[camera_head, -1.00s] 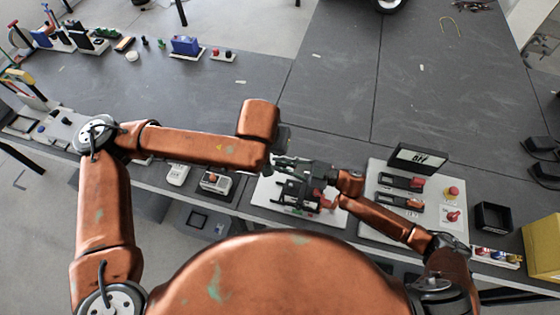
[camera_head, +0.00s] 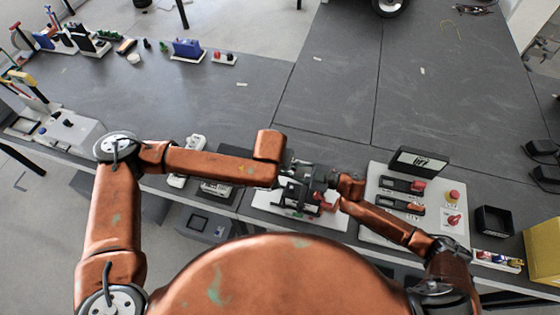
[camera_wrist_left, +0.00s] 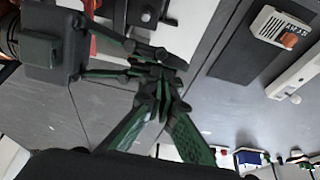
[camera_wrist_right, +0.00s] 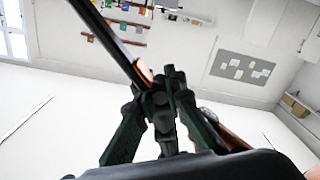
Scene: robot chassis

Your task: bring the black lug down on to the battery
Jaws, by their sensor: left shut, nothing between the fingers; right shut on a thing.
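My right gripper (camera_wrist_right: 165,95) is shut on the black lug, whose dark lead (camera_wrist_right: 108,32) runs to the upper left and ends in a copper-coloured tip (camera_wrist_right: 144,72) at the fingers. In the head view the right gripper (camera_head: 326,182) is over a white board (camera_head: 270,205) at the bench's front edge. My left gripper (camera_wrist_left: 160,75) is shut and empty; in the head view it is close beside the right one, over the same board. The grippers cover most of what stands on the board, so I cannot make out the battery or the gap between lug and battery.
Right of the board is a pale panel (camera_head: 376,222) with dark switches and red and yellow knobs. A black open box (camera_head: 493,219) and a yellow box (camera_head: 542,250) stand farther right. White handheld devices (camera_head: 195,143) are to the left. The bench behind is mostly clear.

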